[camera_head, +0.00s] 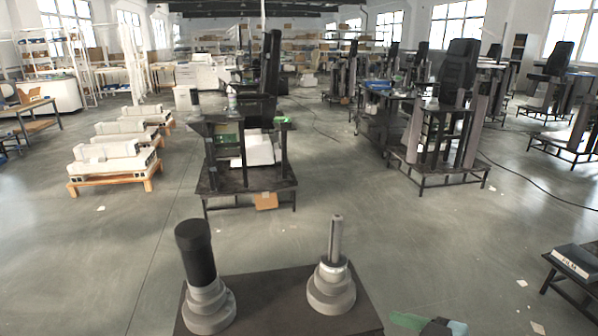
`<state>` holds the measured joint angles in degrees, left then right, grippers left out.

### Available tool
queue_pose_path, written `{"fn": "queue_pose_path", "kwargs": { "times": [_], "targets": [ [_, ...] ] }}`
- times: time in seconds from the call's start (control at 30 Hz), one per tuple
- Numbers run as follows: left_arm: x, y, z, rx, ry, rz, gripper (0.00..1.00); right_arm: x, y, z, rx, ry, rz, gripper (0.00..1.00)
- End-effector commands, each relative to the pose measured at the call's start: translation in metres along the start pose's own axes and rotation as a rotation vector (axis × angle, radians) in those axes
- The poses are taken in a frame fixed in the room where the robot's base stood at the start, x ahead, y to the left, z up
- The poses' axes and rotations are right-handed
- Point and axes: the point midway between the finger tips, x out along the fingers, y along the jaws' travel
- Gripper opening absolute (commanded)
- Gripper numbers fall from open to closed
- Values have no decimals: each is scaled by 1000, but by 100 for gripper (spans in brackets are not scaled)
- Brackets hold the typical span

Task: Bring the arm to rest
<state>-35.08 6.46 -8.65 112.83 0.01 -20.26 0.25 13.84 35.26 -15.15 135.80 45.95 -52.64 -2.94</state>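Two lift columns stand upright on a dark table (268,292) at the bottom centre. The left column (196,255) is a thick black cylinder on a stepped grey base (209,305). The right column (336,240) is a thin grey rod on a similar stepped base (331,290). A small part with green, black and pale surfaces, seemingly my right gripper (434,326), shows at the bottom edge, right of the table. It is cut off by the frame, apart from both columns, and its fingers cannot be made out. My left gripper is not in view.
A dark workstation (245,185) stands beyond the table, with more workstations (440,150) behind to the right. White units on wooden pallets (115,170) stand at the left. A dark stand with a blue box (575,260) is at the right edge. Grey floor between them is mostly clear.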

Motion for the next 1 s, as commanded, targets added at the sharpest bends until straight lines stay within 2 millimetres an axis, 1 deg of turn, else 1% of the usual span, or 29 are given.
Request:
{"fn": "queue_pose_path", "kwargs": {
  "times": [0.03, 0.17, 0.27, 0.37, 0.4, 0.47, 0.5, 0.53, 0.57, 0.6, 0.7, 0.8, 0.83, 0.9, 1.0],
  "targets": [
    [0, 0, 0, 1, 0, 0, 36, 5, 3, 14, 34, -3, 21, 77],
    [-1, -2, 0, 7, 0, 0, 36, 13, 8, 48, 100, -9, 82, 77],
    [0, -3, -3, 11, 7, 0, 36, 17, 10, 84, 155, -26, 139, 77],
    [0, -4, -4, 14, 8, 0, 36, 19, 8, 131, 214, -57, 210, 77],
    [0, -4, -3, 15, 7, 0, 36, 18, 5, 153, 238, -74, 240, 77],
    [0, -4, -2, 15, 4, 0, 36, 14, -2, 188, 268, -105, 289, 77],
    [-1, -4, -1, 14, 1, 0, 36, 10, -8, 212, 284, -129, 320, 77],
    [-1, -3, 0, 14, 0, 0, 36, 7, -14, 230, 296, -149, 343, 77],
    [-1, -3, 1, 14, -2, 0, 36, 2, -21, 248, 306, -170, 364, 77],
    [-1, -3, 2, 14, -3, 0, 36, -4, -30, 270, 316, -197, 389, 77],
    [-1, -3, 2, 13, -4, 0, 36, -22, -56, 317, 329, -263, 438, 77],
    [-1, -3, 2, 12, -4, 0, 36, -38, -78, 348, 334, -314, 468, 77],
    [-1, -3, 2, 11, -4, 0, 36, -42, -84, 355, 333, -326, 474, 77],
    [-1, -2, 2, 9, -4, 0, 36, -49, -94, 367, 333, -348, 483, 77],
    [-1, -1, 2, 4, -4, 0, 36, -54, -101, 375, 330, -363, 489, 77]
  ]
}}
